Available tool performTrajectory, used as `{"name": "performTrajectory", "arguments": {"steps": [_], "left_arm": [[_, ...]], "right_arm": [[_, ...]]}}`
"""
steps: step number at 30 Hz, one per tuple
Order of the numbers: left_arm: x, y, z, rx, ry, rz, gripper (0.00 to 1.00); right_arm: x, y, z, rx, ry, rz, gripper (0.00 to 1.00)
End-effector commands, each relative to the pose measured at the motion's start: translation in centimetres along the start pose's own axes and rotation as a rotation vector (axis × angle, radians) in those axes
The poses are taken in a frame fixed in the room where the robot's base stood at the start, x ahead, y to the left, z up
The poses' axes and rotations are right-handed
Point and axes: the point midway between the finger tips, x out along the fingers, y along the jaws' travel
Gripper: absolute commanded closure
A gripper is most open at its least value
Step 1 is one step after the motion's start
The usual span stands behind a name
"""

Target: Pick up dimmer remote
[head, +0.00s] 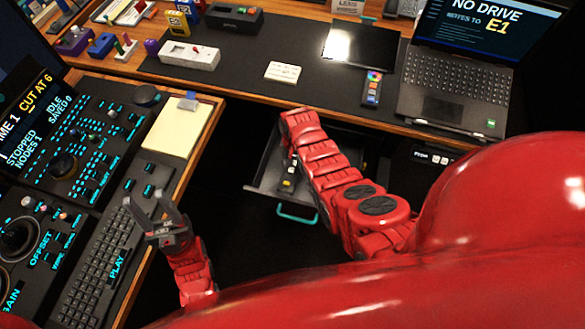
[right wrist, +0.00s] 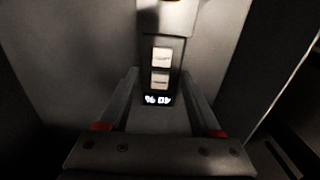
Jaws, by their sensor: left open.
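In the right wrist view, a dark slim remote with two pale buttons and a small lit display (right wrist: 161,74) lies straight ahead, apparently the dimmer remote. My right gripper (right wrist: 160,84) has its fingers apart on either side of it, with a visible gap on each side. In the head view, my right arm reaches over the open drawer (head: 262,177), and its gripper is mostly hidden. A dark item with light marks (head: 288,184) shows in the drawer.
The drawer's teal handle (head: 297,214) faces me. On the desk above are a remote with coloured buttons (head: 372,88), a laptop (head: 458,80), a white keypad (head: 283,72) and a black tablet (head: 360,45). A notepad (head: 178,128) lies on the left console.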

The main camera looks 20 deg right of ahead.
Motion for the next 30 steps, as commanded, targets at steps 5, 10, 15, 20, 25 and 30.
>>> {"name": "performTrajectory", "arguments": {"steps": [5, 10, 15, 20, 25, 30], "left_arm": [[0.0, 0.0, 0.0, 0.0, 0.0, 0.0, 0.5], [0.0, 0.0, 0.0, 0.0, 0.0, 0.0, 0.5], [0.0, 0.0, 0.0, 0.0, 0.0, 0.0, 0.5], [0.0, 0.0, 0.0, 0.0, 0.0, 0.0, 0.5], [0.0, 0.0, 0.0, 0.0, 0.0, 0.0, 0.5], [-0.1, 0.0, 0.0, 0.0, 0.0, 0.0, 0.5]], "right_arm": [[0.0, 0.0, 0.0, 0.0, 0.0, 0.0, 0.7], [0.0, 0.0, 0.0, 0.0, 0.0, 0.0, 0.96], [0.0, 0.0, 0.0, 0.0, 0.0, 0.0, 0.96], [-0.2, 0.0, -0.1, 0.0, 0.001, -0.001, 0.96], [-1.1, 0.0, -0.1, 0.0, 0.001, -0.001, 0.96], [-3.0, -0.1, -0.1, 0.0, 0.003, -0.003, 0.96]]}}
